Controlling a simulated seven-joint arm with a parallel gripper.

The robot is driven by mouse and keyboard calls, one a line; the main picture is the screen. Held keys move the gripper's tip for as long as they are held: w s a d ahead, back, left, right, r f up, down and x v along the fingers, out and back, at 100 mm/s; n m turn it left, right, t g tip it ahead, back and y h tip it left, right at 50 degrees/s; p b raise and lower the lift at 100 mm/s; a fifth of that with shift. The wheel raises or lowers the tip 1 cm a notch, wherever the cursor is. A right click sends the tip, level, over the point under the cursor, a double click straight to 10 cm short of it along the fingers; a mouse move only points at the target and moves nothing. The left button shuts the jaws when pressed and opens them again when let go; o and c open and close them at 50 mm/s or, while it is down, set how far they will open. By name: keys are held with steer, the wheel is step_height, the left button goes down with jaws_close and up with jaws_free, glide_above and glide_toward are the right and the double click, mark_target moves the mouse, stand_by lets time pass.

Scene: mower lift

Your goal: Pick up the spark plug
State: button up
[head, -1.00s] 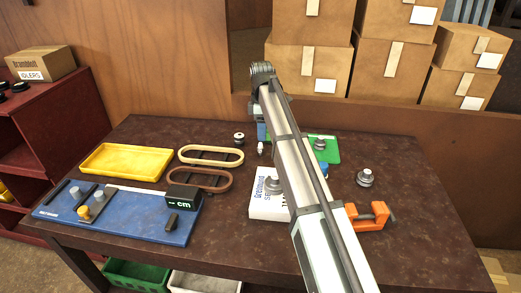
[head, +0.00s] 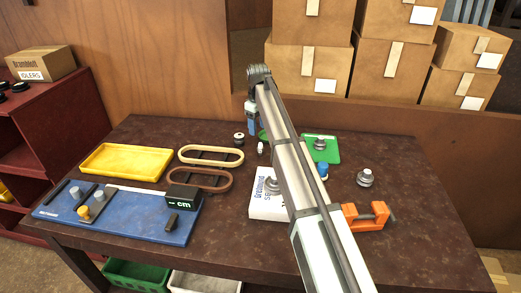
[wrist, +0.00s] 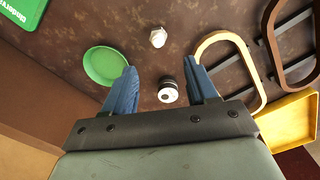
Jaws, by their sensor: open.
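A small white piece with a hex-shaped base, which looks like the spark plug (head: 261,148), stands on the dark table near the middle back. It also shows in the wrist view (wrist: 158,38), just beyond the fingertips. My gripper (head: 252,123) is above the table's back part, fingers pointing down. In the wrist view my gripper (wrist: 160,66) is open with nothing between its blue fingers at their height. A black spool with a pale top (wrist: 168,92) appears between the fingers, on the table below. The spool stands left of the plug in the head view (head: 239,138).
A green dish (wrist: 104,65) lies beside the spool. Two oval belts (head: 210,155), a yellow tray (head: 126,160) and a blue gauge board (head: 120,215) are to the left. A white box (head: 265,205), an orange clamp (head: 365,217) and a green board (head: 328,150) are to the right.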

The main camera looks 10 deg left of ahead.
mark_target(260, 143)
step_height(260, 143, down, 6)
steer(key=shift+r, duration=0.2)
steer(key=shift+s+d+f, duration=0.1)
steer(key=shift+d+f, duration=0.1)
steer(key=shift+f, duration=1.1)
steer(key=shift+d+f, duration=0.15)
steer(key=shift+f, duration=1.1)
steer(key=c, duration=1.1)
